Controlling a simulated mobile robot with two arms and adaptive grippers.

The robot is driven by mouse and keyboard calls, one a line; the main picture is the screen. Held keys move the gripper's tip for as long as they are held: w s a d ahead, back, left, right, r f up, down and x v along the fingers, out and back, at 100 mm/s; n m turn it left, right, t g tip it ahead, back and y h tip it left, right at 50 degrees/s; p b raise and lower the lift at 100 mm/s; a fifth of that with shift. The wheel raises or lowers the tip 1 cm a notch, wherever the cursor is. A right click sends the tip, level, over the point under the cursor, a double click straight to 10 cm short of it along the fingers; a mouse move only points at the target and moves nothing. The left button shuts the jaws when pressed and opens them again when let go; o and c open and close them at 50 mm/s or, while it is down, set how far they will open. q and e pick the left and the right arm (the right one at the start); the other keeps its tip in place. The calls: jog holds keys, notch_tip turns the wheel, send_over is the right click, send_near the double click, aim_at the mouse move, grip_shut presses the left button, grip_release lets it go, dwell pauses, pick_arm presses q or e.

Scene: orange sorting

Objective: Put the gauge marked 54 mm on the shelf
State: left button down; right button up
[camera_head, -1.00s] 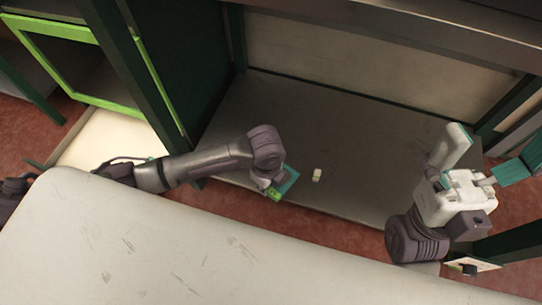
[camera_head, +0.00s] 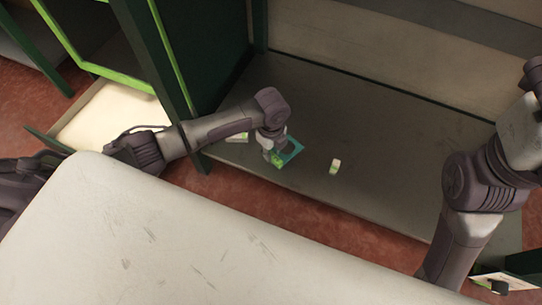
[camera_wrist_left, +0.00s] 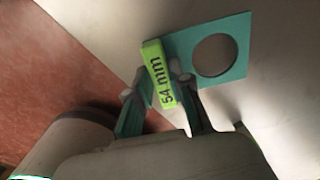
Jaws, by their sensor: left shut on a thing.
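The gauge (camera_head: 291,150) is a flat teal plate with a round hole and a green label block. In the left wrist view the gauge (camera_wrist_left: 240,38) shows its label, "54 mm". My left gripper (camera_head: 276,155) is shut on the gauge by the label block; both fingers (camera_wrist_left: 160,88) show in the left wrist view. The gauge is over the grey shelf (camera_head: 385,150), near its front edge. I cannot tell whether it touches the surface. My right arm is at the right edge of the head view, with its gripper out of the picture.
A small white and green block (camera_head: 335,166) stands on the shelf right of the gauge. Another pale and green piece (camera_head: 238,138) lies behind my left forearm. A dark green upright (camera_head: 165,60) bounds the shelf at left. The shelf's middle and back are clear.

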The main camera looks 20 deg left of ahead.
pick_arm(q)
jog(key=shift+f, duration=0.55)
jog(key=shift+r, duration=0.15)
jog(key=c, duration=1.1)
grip_release()
jog(key=shift+o, duration=0.2)
